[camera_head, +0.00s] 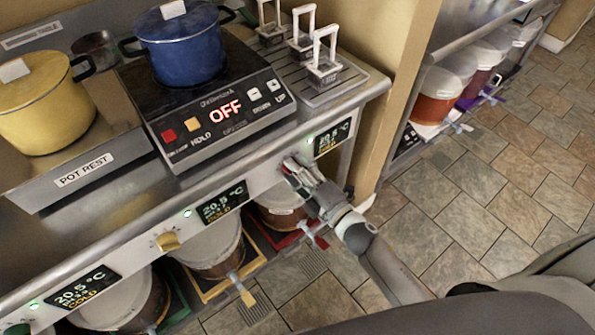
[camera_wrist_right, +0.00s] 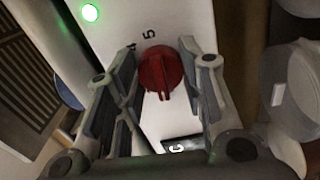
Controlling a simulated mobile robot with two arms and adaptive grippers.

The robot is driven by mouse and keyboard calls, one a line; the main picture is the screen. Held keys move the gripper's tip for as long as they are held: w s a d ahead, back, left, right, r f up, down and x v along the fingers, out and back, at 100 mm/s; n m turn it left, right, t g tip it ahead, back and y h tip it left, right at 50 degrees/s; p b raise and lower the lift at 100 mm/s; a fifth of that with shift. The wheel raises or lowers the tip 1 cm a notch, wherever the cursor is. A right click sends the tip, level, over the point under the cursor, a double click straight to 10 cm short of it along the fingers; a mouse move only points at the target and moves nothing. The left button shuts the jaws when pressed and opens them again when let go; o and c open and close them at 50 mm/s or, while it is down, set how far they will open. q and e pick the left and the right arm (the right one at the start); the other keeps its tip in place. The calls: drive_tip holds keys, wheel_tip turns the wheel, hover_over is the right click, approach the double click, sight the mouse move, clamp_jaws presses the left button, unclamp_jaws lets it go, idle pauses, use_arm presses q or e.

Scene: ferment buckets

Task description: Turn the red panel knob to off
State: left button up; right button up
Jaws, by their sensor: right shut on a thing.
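The red panel knob (camera_wrist_right: 159,70) is on the white front panel in the right wrist view, with its raised ridge running down toward the lower edge of the picture. In the head view, my right gripper (camera_head: 290,168) is at the panel below the counter edge and hides the red knob. My left gripper is not in view.
A yellow knob (camera_head: 167,242) is further left on the same panel, between displays. Buckets with taps stand below, including one with a red tap (camera_head: 314,235). The cooktop (camera_head: 222,118) above reads OFF and bears a blue pot (camera_head: 182,48). Tiled floor is clear at right.

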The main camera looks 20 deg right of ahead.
drive_tip(key=shift+n, duration=0.6)
drive_tip(key=o, duration=1)
drive_tip(key=shift+s, duration=0.1)
drive_tip(key=v, duration=1.2)
